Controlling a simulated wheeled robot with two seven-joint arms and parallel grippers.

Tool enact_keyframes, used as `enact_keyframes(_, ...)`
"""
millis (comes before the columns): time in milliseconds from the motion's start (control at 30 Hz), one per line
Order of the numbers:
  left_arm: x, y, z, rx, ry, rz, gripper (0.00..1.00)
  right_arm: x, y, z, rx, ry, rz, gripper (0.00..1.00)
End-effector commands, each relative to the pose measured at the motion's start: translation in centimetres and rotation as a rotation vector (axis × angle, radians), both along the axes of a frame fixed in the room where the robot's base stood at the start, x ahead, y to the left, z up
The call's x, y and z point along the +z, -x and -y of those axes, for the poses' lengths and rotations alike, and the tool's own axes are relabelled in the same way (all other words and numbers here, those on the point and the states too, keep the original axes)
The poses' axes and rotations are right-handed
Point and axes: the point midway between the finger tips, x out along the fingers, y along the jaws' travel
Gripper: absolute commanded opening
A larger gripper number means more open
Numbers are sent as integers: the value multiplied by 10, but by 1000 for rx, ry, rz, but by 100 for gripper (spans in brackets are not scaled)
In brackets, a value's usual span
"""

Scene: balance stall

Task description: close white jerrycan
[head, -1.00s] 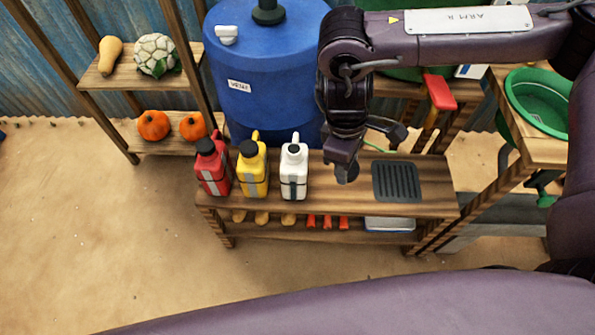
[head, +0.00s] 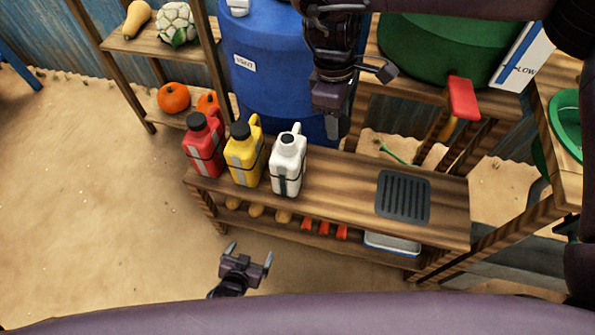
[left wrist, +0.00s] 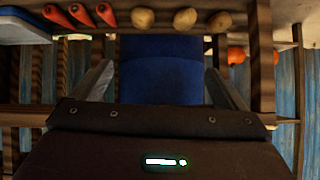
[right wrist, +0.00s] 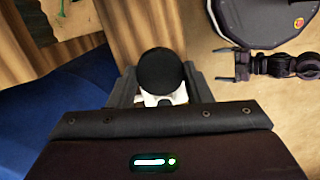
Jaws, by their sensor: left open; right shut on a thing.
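The white jerrycan (head: 288,163) stands upright on the wooden bench, at the right end of a row of three, with a small dark open mouth at its top. My right gripper (head: 333,125) is above and to the right of it, apart from it in the head view. In the right wrist view it is shut on a round black cap (right wrist: 160,70). White parts of the jerrycan (right wrist: 168,98) show partly behind the cap. My left gripper (head: 246,262) is open and empty, low in front of the bench. Its spread fingers also show in the left wrist view (left wrist: 160,85).
A yellow jerrycan (head: 243,160) and a red jerrycan (head: 205,150) stand left of the white one, both with black caps. A dark ribbed mat (head: 403,197) lies at the bench's right. A blue barrel (head: 265,85) stands behind. Vegetables lie on the lower shelf.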

Motion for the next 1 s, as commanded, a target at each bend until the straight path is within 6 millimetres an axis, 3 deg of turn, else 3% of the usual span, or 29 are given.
enact_keyframes(33,13,-15,13,-11,30,81,94,-13,-9,-14,110,3,5,20)
enact_keyframes(200,88,-48,49,-29,127,328,94,-24,-31,-54,480,3,4,20)
enact_keyframes(400,160,-60,72,-30,221,526,94,-30,-45,-89,794,1,4,20)
enact_keyframes(500,180,-61,76,-28,247,578,94,-30,-48,-99,881,1,3,20)
enact_keyframes(667,194,-62,78,-27,262,608,94,-29,-50,-104,933,-1,2,20)
enact_keyframes(1000,194,-64,79,-26,263,607,94,-29,-50,-104,933,-1,2,20)
